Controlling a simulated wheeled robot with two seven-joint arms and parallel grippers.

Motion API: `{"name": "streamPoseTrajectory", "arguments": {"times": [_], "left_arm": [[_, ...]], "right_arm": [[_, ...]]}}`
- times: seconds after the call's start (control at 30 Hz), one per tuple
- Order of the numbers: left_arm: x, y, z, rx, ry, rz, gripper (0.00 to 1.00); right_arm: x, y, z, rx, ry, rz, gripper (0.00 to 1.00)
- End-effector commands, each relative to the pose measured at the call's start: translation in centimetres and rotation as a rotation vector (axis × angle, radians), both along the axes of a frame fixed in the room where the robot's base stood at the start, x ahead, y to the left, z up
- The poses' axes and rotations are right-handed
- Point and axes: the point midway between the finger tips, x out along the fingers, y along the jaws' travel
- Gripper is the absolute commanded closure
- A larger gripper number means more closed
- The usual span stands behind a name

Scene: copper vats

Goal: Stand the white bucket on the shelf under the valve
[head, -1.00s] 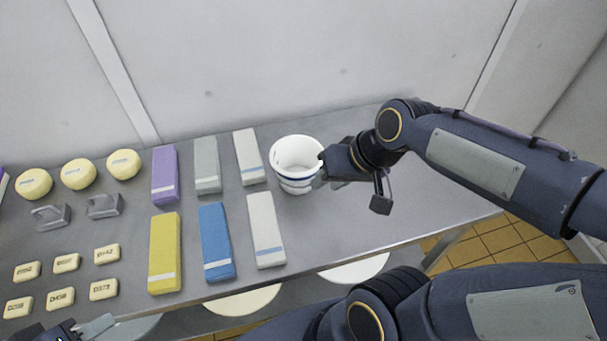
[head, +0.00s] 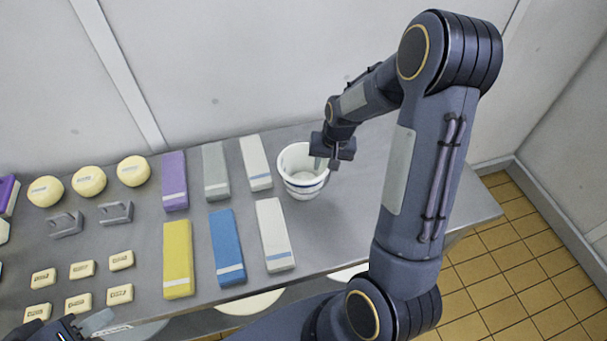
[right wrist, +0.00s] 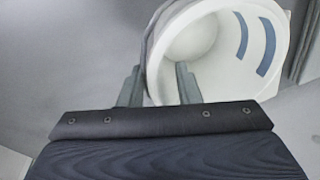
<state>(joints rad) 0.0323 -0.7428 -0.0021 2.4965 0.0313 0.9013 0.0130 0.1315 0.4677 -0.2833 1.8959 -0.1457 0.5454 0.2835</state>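The white bucket (head: 301,187), with blue marks on its side, stands upright on the grey metal table (head: 345,215). It also shows in the right wrist view (right wrist: 235,75). My right gripper (head: 324,162) reaches down at the bucket's rim. In the right wrist view its two fingers (right wrist: 158,82) are apart, one outside the bucket wall and one over its opening, with the near wall between them. They do not look closed on it. My left gripper (head: 92,322) is at the bottom left edge, mostly cut off. No valve or shelf below one is recognisable.
Yellow (head: 178,258), blue (head: 227,247), white (head: 274,234), purple (head: 174,181) and grey (head: 215,171) blocks lie left of the bucket. Round cheeses (head: 89,181) and small labelled bars (head: 82,269) lie farther left. The table right of the bucket is clear.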

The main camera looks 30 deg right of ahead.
Motion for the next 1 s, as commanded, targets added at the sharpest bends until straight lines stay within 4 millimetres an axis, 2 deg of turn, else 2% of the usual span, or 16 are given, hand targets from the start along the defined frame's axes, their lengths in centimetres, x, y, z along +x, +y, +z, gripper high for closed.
{"name": "streamPoseTrajectory", "arguments": {"times": [0.07, 0.2, 0.47, 0.5, 0.73, 1.0], "left_arm": [[0.0, 0.0, 0.7, 0.0, 0.0, 0.0, 0.64], [0.0, 0.0, 0.8, 0.0, 0.0, 0.0, 0.64], [0.0, 0.0, 0.7, 0.0, 0.0, 0.0, 0.64], [0.0, 0.0, 0.7, 0.0, 0.0, 0.0, 0.64], [0.0, 0.0, 0.7, 0.0, 0.0, 0.0, 0.64], [0.0, 0.0, 0.7, 0.0, 0.0, 0.0, 0.64]], "right_arm": [[-0.4, 0.1, -1.2, 0.002, 0.008, 0.001, 0.7], [0.0, 0.2, -2.9, 0.001, 0.004, 0.001, 0.7], [0.2, 0.3, -3.3, 0.0, 0.001, 0.002, 0.7], [0.2, 0.3, -3.3, 0.0, 0.001, 0.001, 0.71], [0.2, 0.3, -3.3, 0.0, 0.001, 0.001, 1.0], [0.2, 0.3, -3.3, 0.001, -0.001, 0.001, 1.0]]}}
